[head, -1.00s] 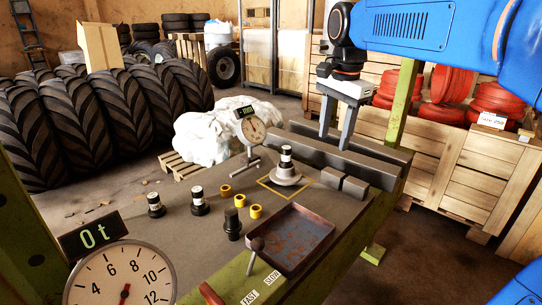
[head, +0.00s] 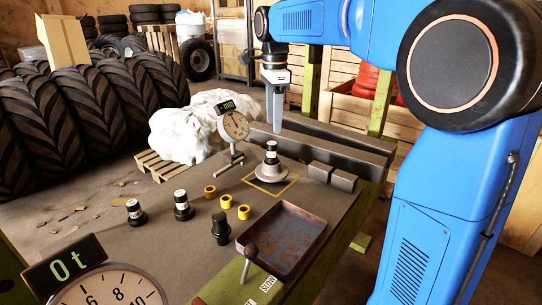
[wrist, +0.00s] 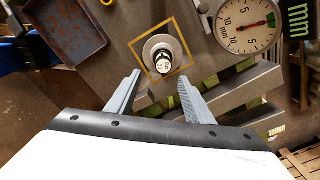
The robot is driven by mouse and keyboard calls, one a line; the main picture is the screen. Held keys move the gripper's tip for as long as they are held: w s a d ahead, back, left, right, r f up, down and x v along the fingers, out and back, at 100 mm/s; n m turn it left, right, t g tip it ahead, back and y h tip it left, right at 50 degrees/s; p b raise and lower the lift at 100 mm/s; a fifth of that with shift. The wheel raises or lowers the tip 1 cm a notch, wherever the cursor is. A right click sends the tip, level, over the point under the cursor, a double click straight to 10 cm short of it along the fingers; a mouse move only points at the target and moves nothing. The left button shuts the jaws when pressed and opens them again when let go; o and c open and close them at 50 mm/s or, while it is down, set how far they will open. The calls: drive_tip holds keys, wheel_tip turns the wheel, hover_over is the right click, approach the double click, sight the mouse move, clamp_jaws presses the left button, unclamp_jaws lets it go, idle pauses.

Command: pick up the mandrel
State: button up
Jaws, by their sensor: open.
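I cannot tell for sure which piece is the mandrel. A black cylinder with a white band (head: 271,152) stands upright on a round grey flanged base (head: 270,173) inside a yellow square on the bench; it also shows in the wrist view (wrist: 163,62). Two similar banded black pieces stand at the left, a nearer one (head: 183,206) and a farther one (head: 135,212). A plain dark piece (head: 221,229) stands near the tray. My gripper (wrist: 159,80) is open and empty, pointing down above the bench. In the wrist view the flanged piece appears just beyond the fingertips.
Several yellow rings (head: 226,201) lie in front. A rusty tray (head: 285,238) and a black-knobbed lever (head: 250,252) are at the bench front. Grey blocks (head: 332,177) and long bars (head: 330,147) lie to the right and behind.

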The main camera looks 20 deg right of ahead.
sight(272, 143)
wheel_tip(272, 143, down, 6)
drive_tip(key=shift+r, duration=0.15)
drive_tip(key=shift+w+a+f, duration=0.15)
drive_tip(key=shift+w+f, duration=0.05)
drive_tip(key=shift+f, duration=1.15)
drive_tip(key=shift+w+a+f, duration=0.1)
drive_tip(key=shift+w+f, duration=0.05)
drive_tip(key=shift+f, duration=1.2)
clamp_jaws()
drive_tip(key=shift+r, duration=0.1)
wheel_tip(272, 143, up, 10)
